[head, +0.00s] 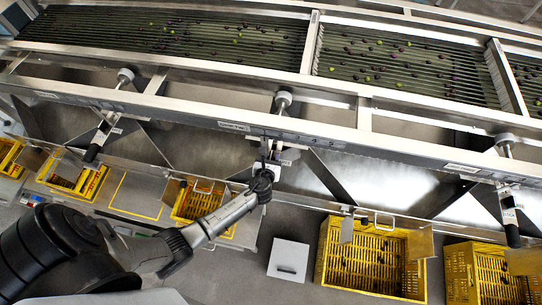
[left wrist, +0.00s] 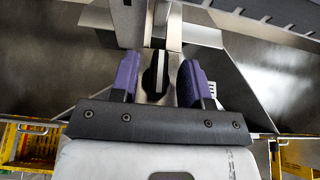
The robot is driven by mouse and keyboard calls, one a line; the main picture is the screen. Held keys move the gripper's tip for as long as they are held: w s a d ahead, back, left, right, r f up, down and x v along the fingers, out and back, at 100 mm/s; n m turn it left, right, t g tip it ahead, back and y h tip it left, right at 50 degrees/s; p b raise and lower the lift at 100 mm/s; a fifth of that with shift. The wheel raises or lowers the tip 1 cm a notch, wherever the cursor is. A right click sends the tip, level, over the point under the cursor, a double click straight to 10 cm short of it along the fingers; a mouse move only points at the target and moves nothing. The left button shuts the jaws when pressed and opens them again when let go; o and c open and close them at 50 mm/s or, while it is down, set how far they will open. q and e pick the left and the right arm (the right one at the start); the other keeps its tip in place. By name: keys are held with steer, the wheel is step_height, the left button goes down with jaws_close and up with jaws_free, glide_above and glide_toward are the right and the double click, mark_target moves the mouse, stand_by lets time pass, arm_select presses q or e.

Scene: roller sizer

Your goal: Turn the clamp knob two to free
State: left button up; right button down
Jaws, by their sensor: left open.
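My left gripper (head: 264,172) reaches in from the lower left to the middle of the sizer's front rail in the head view. In the left wrist view the left gripper (left wrist: 158,80) is open, with one purple-padded finger on each side of a black knob (left wrist: 156,70). The knob stands on a metal bracket, and gaps show between it and both pads. In the head view my gripper largely hides this knob. Similar black-handled clamps hang to the left (head: 95,148) and right (head: 510,222). My right gripper is not in view.
The long front rail (head: 235,127) and angled metal plates surround the gripper. Above is the roller bed (head: 400,70) with scattered olives.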

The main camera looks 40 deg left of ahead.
arm_select(q)
steer(key=shift+w+a+f, duration=0.25)
steer(key=shift+w+a, duration=0.05)
steer(key=shift+w, duration=0.15)
jaws_close()
